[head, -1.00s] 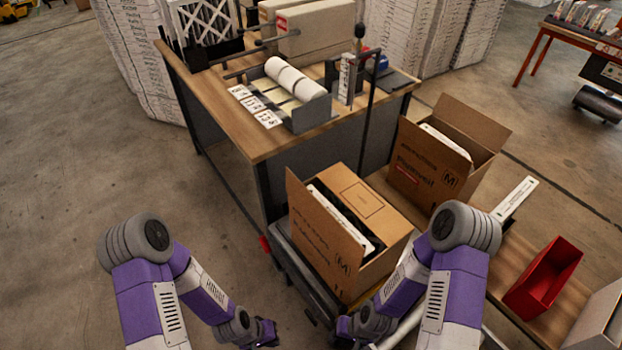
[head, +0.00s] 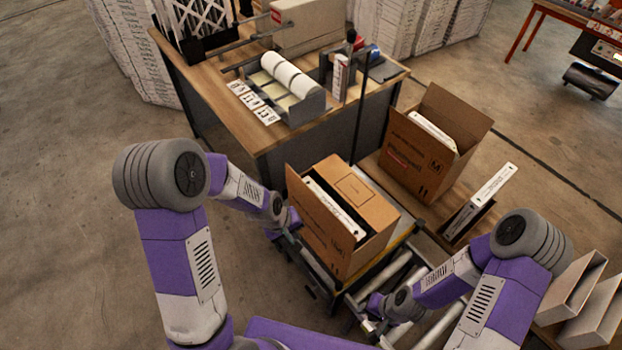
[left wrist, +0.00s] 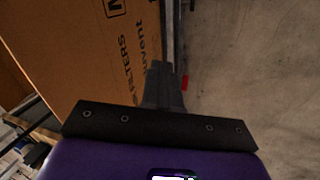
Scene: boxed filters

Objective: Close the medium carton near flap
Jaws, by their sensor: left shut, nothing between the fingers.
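The medium carton (head: 325,238) stands in the middle of the head view, brown with printed sides. One top flap (head: 352,187) lies flat over the far part. Another flap (head: 296,185) stands up at the left, and a white boxed filter (head: 335,210) shows in the gap. My left gripper (head: 293,224) is shut and empty beside the carton's left side. In the left wrist view its fingers (left wrist: 163,85) are together next to the printed carton wall (left wrist: 105,50); contact is unclear. My right gripper (head: 374,318) is low, right of the carton's near side; its fingers are too small to judge.
A second open carton (head: 420,160) marked M stands behind on the right, with a white box (head: 492,185) near it. Rollers (head: 425,300) lie right of the medium carton. A workbench (head: 240,125) with a thin dark post stands behind. Open floor lies left.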

